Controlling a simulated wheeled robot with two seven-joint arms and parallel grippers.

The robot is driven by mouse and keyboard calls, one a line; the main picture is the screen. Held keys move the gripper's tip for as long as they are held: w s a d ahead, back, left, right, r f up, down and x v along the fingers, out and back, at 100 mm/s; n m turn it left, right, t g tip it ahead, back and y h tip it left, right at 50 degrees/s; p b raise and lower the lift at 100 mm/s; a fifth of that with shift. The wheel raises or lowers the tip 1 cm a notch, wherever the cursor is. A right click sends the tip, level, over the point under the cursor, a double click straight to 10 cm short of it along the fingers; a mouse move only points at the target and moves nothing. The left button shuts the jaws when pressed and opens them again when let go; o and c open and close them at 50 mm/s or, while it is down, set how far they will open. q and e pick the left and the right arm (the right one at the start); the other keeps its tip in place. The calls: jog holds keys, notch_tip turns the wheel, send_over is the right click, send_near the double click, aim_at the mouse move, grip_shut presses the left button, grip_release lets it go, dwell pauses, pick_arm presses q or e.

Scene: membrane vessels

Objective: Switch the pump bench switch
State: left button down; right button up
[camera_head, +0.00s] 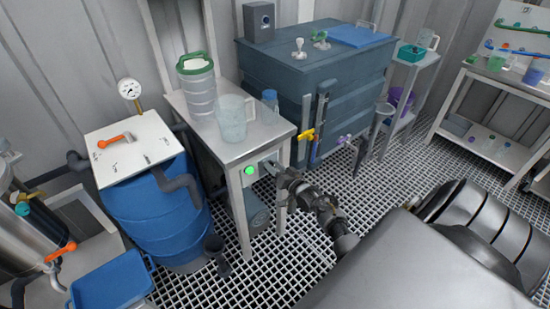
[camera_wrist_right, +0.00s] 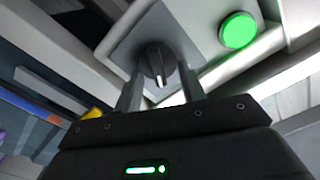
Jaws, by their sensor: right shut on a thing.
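The pump bench switch is a dark rotary knob (camera_wrist_right: 156,64) with a white mark on a grey plate (camera_wrist_right: 122,50) in the right wrist view. My right gripper (camera_wrist_right: 158,84) has one finger on each side of the knob and is shut on it. In the head view my right gripper (camera_head: 272,168) reaches the front of the small steel bench (camera_head: 234,150), where it hides the knob. A lit green button (camera_wrist_right: 238,30) sits beside the plate; it also shows in the head view (camera_head: 249,170). My left gripper is not in view.
Grating floor (camera_head: 400,165) is open to the right.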

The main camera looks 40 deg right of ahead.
jog(key=shift+f, duration=0.1)
dwell(0.4)
jog(key=o, duration=1)
jog(key=shift+c, duration=0.2)
jog(key=s, duration=1)
jog(key=shift+s+a, duration=0.15)
jog(key=shift+s, duration=0.25)
